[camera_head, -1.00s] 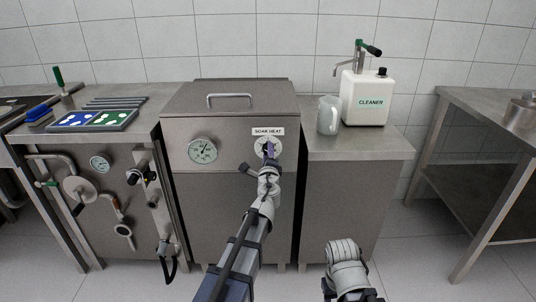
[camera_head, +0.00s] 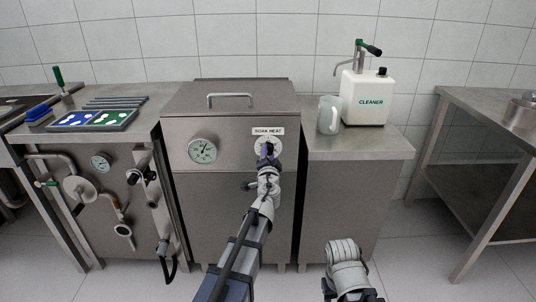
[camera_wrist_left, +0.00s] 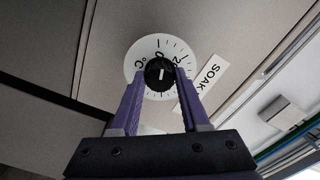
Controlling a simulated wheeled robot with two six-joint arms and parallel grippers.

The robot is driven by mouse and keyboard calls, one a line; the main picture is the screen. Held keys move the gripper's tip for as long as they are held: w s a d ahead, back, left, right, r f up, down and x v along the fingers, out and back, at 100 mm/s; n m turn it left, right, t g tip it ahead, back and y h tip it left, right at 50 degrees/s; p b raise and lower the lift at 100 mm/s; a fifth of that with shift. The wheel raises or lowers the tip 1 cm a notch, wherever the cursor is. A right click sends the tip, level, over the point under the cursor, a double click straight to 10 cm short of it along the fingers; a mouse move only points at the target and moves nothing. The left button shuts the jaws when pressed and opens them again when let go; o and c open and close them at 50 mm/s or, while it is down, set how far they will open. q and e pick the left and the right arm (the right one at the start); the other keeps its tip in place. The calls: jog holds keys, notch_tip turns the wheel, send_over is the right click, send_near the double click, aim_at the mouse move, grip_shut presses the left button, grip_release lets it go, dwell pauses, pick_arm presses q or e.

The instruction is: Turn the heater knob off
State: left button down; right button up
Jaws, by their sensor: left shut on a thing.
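The heater knob (camera_wrist_left: 158,72) is black with a white line, in the middle of a white dial (camera_wrist_left: 139,55) marked with 0, 20 and °C. The line points roughly toward the 0 in the left wrist view. The dial (camera_head: 260,142) is under the SOAK HEAT label (camera_head: 268,131) on the steel tank's front (camera_head: 222,172). My left gripper (camera_wrist_left: 160,78) has its purple fingers on either side of the knob, shut on it. In the head view my left gripper (camera_head: 267,151) covers most of the knob. My right gripper is out of view.
A round gauge (camera_head: 202,151) is left of the dial. Pipes and valves (camera_head: 80,189) front the left bench. The space before the tank's lower front holds only my arm.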

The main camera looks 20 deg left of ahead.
pick_arm(q)
jog(key=shift+n, duration=1.2)
jog(key=shift+c, duration=1.9)
grip_release()
jog(key=v, duration=0.8)
jog(key=shift+n, duration=0.3)
